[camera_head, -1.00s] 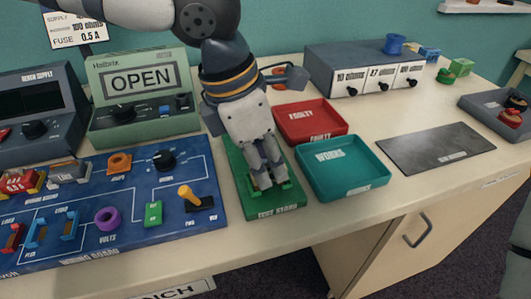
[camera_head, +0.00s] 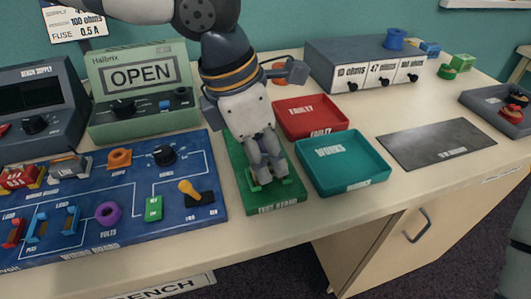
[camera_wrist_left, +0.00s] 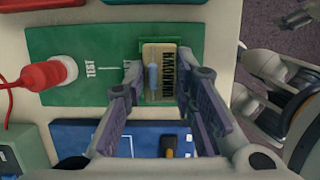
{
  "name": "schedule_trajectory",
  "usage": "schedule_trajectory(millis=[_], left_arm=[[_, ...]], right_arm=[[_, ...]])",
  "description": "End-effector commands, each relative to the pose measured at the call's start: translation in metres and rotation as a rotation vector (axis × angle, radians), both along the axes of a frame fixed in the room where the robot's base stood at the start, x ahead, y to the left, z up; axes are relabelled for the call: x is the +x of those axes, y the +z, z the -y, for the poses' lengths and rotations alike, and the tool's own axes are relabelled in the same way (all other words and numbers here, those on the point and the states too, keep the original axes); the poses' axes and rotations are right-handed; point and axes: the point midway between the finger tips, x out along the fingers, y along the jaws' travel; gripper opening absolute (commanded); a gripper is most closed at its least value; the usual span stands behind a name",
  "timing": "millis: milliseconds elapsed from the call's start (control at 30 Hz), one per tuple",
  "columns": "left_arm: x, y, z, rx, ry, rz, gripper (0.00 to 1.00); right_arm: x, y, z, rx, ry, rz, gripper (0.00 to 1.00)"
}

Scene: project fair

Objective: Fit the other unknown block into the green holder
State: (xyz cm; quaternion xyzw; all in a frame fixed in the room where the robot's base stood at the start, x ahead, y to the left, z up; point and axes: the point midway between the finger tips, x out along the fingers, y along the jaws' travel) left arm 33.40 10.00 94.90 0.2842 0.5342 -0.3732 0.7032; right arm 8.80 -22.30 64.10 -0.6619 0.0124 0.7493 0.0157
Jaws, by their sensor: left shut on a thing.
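My left gripper (camera_head: 266,178) reaches down over the green test stand board (camera_head: 279,202) in the head view. In the left wrist view, a tan block (camera_wrist_left: 170,54) lettered UNKNOWN, with a blue part on it, sits between the fingers, which are shut on it. Green edges of the holder (camera_wrist_left: 142,96) show around the block, which is at the holder; I cannot tell if it is fully seated. The fingers hide most of the block in the head view.
A teal WORKS tray (camera_head: 345,184) and red FAULTY tray (camera_head: 311,131) stand close right of the board. The blue wiring board (camera_head: 130,222) lies left. A meter (camera_head: 142,84) behind it reads OPEN. A red plug (camera_wrist_left: 48,74) stands on the test board. The dark mat (camera_head: 436,160) is bare.

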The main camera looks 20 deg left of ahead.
Motion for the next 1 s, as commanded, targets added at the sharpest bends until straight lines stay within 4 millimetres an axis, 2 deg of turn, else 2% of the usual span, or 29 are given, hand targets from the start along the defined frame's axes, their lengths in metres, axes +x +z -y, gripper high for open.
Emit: schedule_trajectory(millis=[833, 867, 933, 1000], left_arm=[[0.0002, -0.0064, 0.0, 0.001, 0.0, 0.001, 0.0], [0.0002, -0.0062, -0.0001, 0.001, 0.0, 0.001, 0.31], [0.0002, -0.0063, 0.0, 0.001, 0.0, 0.001, 0.47], [0.0002, -0.0063, 0.0, 0.0, 0.0, 0.0, 0.48]], right_arm=[[0.0, 0.0, 0.0, 0.0, 0.0, 0.0, 0.68], [0.0, 0.0, 0.0, 0.0, 0.0, 0.0, 0.68], [0.0, 0.0, 0.0, 0.0, 0.0, 0.0, 0.68], [0.0, 0.0, 0.0, 0.0, 0.0, 0.0, 0.68]])
